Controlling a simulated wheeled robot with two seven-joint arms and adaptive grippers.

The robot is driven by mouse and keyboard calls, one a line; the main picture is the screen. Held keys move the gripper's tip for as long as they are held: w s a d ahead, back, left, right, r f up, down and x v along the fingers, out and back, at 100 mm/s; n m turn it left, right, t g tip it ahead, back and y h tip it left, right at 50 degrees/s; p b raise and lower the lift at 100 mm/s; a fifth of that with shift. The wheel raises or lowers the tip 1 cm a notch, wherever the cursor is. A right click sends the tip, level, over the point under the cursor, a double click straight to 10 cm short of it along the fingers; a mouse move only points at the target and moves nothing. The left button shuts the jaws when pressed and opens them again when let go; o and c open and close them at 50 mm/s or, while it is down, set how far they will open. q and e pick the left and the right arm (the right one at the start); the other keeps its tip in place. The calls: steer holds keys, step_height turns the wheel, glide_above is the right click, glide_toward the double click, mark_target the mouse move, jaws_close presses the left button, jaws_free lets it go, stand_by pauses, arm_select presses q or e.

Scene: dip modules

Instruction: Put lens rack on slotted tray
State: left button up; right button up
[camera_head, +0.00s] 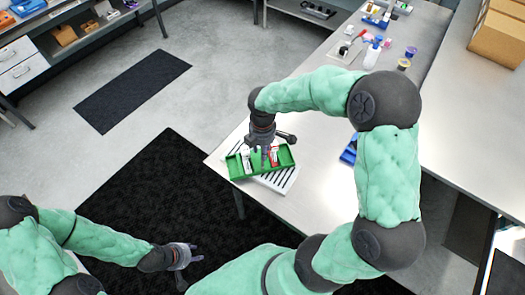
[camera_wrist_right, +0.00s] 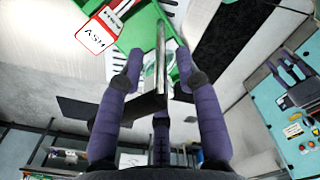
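The lens rack (camera_head: 240,170) is a green box with white and red pieces in it, near the table's front left corner. The slotted tray (camera_head: 287,180), white with dark slots, shows beneath and beside it. The rack sits at an angle to the tray; I cannot tell whether they touch. My right gripper (camera_head: 268,150) is over the rack's middle. In the right wrist view its purple fingers (camera_wrist_right: 158,65) lie either side of a thin grey upright plate, with green rack (camera_wrist_right: 140,30) beyond; their grip is unclear. My left gripper (camera_head: 188,262) is open and empty, low over the floor.
The metal table (camera_head: 315,200) is clear right of the tray, except for a blue item (camera_head: 349,152) partly behind my right arm. Bottles and small cups stand at its far end. Cardboard boxes (camera_head: 498,35) are on the right counter. Dark mats lie on the floor.

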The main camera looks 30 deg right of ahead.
step_height(320, 180, up, 10)
steer(key=shift+r+p, duration=0.1)
steer(key=shift+p, duration=0.2)
